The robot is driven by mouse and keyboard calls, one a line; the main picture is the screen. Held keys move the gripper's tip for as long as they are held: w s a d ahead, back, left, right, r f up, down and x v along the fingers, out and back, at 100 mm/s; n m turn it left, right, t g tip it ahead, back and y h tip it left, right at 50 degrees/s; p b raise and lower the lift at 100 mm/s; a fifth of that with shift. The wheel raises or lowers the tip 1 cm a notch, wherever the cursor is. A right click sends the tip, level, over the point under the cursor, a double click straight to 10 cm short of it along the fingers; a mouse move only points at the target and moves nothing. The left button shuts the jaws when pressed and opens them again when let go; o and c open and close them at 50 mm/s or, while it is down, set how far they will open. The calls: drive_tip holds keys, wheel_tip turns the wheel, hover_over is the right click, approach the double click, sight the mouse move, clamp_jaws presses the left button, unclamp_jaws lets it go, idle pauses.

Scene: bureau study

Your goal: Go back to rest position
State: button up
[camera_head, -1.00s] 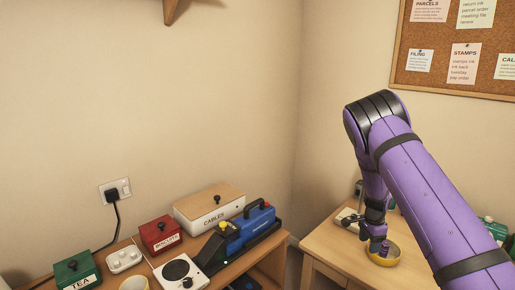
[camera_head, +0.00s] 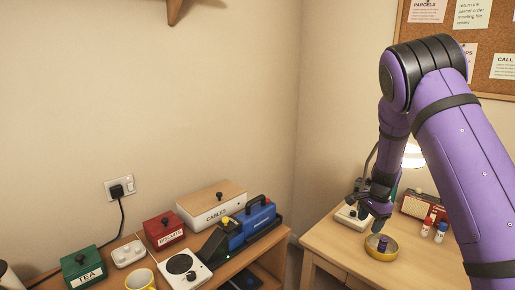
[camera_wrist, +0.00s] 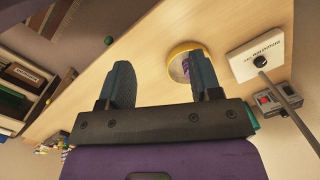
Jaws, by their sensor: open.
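My gripper (camera_head: 377,215) is over the right-hand table, above and slightly left of a yellow bowl (camera_head: 370,253). A small dark purple object (camera_head: 382,243) sits in the bowl, apart from the gripper. In the wrist view my gripper (camera_wrist: 160,78) has its two fingers spread wide with nothing between them. The yellow bowl (camera_wrist: 170,68) shows beyond the right finger, which partly covers it and its contents. My purple arm spans the right side of the head view.
A white labelled box (camera_head: 346,219), red and white bottles (camera_head: 427,227), a red box (camera_head: 414,206) and a lit lamp (camera_head: 413,155) stand on the table (camera_head: 338,245). The left desk holds a blue and black device (camera_head: 250,221), a cables box (camera_head: 213,202) and tins. A corkboard hangs at upper right.

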drive_tip(key=s+a+r+n+t, duration=0.1)
drive_tip(key=s+a+r+n, duration=0.1)
drive_tip(key=s+r, duration=0.45)
drive_tip(key=s+a+r+n+y, duration=0.1)
drive_tip(key=s+a+r+n, duration=0.2)
drive_tip(key=r, duration=0.7)
drive_tip(key=s+r+n+t, duration=0.1)
drive_tip(key=s+r+n, duration=0.1)
drive_tip(key=s+r, duration=0.55)
drive_tip(key=s+a+r+n+t+h, duration=0.1)
drive_tip(key=s+r+n, duration=0.2)
drive_tip(key=s, duration=0.8)
drive_tip(key=s+a+r+n+t+h, duration=0.1)
drive_tip(key=s+r+n, duration=0.3)
drive_tip(key=s, duration=0.7)
drive_tip(key=shift+r+t, duration=0.4)
drive_tip(key=shift+t, duration=0.1)
